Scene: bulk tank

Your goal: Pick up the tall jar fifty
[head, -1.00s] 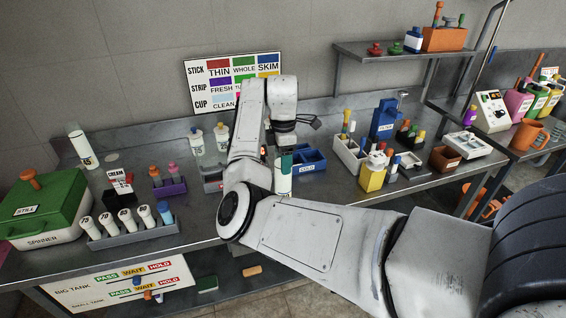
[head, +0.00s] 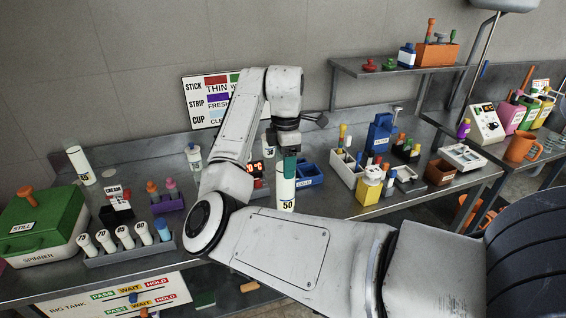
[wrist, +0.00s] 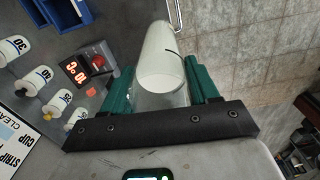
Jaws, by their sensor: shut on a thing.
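The tall jar fifty (head: 286,190) is white with a black "50" on its side, and stands about upright near the bench's front edge. My gripper (head: 289,165) comes down from above, its green fingers shut around the upper part of the jar. In the wrist view the white jar (wrist: 163,58) lies between the two green fingers of my gripper (wrist: 161,85). My arm crosses the front of the head view. I cannot tell whether the jar's base touches the bench.
A display with red digits (head: 255,169) stands left of the jar, a blue bin (head: 308,180) right of it. Other numbered jars (wrist: 40,78) stand near the display. A rack of white tubes (head: 130,250), a green-lidded spinner (head: 40,225) and a yellow container (head: 369,189) are also on the bench.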

